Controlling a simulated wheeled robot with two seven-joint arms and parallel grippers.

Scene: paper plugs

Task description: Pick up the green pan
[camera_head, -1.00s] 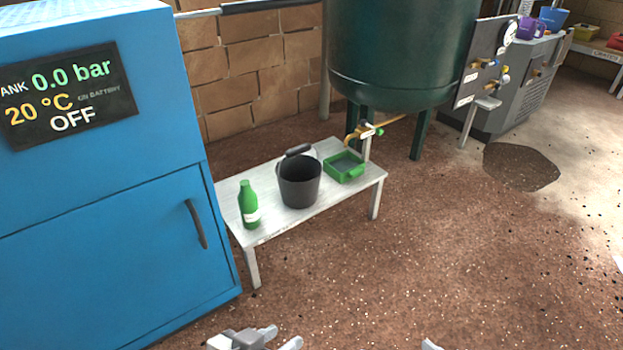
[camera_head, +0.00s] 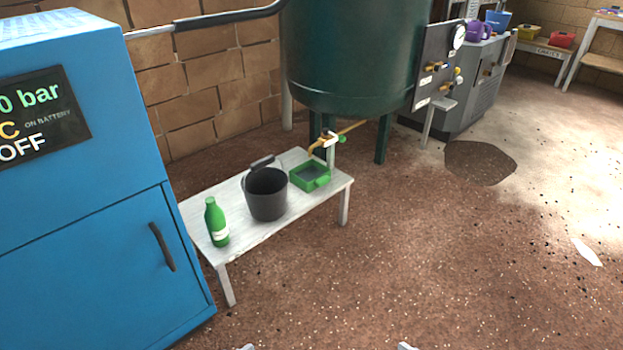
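The green pan (camera_head: 297,183) is a small square tray with a dark grey inside and a short handle toward the front right. It sits on the right end of a low white bench (camera_head: 280,228), under a brass tap (camera_head: 327,143). Only a small pale tip of my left gripper (camera_head: 247,347) shows at the bottom edge. A small tip of my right gripper (camera_head: 405,346) shows farther right at the same edge. Both are well in front of the bench and apart from the pan. Their fingers are mostly out of view.
A black bucket (camera_head: 267,200) stands left of the pan, and a green bottle (camera_head: 216,224) stands at the bench's left end. A blue cabinet (camera_head: 95,255) flanks the bench on the left. A dark green tank (camera_head: 350,60) stands behind.

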